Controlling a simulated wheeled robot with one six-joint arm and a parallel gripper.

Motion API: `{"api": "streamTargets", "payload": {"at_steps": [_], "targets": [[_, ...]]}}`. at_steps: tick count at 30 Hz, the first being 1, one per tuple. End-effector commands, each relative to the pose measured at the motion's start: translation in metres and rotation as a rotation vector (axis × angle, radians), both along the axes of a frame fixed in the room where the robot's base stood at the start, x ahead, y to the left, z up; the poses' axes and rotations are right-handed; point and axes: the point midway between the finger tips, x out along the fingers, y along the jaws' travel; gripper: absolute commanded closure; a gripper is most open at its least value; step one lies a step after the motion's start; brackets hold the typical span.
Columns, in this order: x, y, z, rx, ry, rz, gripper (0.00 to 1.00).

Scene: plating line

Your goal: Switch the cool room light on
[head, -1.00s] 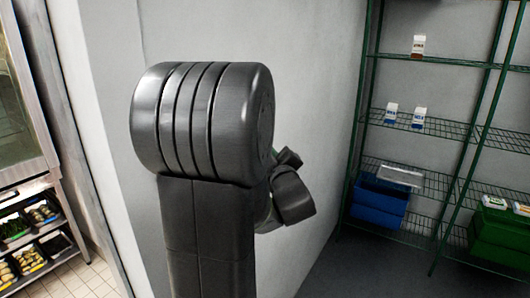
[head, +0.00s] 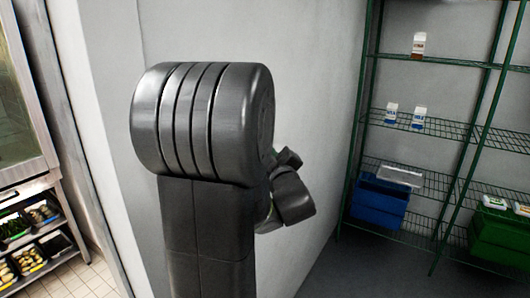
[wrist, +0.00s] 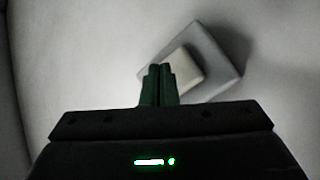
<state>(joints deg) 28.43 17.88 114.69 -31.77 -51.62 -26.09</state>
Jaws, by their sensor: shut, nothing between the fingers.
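The light switch (wrist: 218,62) shows in the wrist view as a square grey plate with a paler rocker (wrist: 186,70) in its middle, on the pale wall. My gripper (wrist: 158,70) is shut and empty, its green fingers together in front of the left part of the plate. The fingertips overlap the rocker's left side in the picture; I cannot tell whether they touch it. In the head view my arm hides the switch, and the fingers are hidden as well.
The pale wall (head: 315,60) runs behind my arm. Green wire shelving (head: 440,135) with cartons, a blue crate (head: 378,205) and a green crate (head: 498,240) stands at the right. At the far left, past the wall edge, is a rack with trays of food (head: 40,215).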

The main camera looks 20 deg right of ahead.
Motion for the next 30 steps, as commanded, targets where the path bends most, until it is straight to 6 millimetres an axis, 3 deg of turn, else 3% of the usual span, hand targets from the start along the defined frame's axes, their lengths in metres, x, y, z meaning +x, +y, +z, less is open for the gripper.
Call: {"api": "streamTargets", "payload": {"at_steps": [30], "targets": [[0.0067, 0.0062, 0.0004, 0.000, -0.001, 0.001, 1.00]]}}
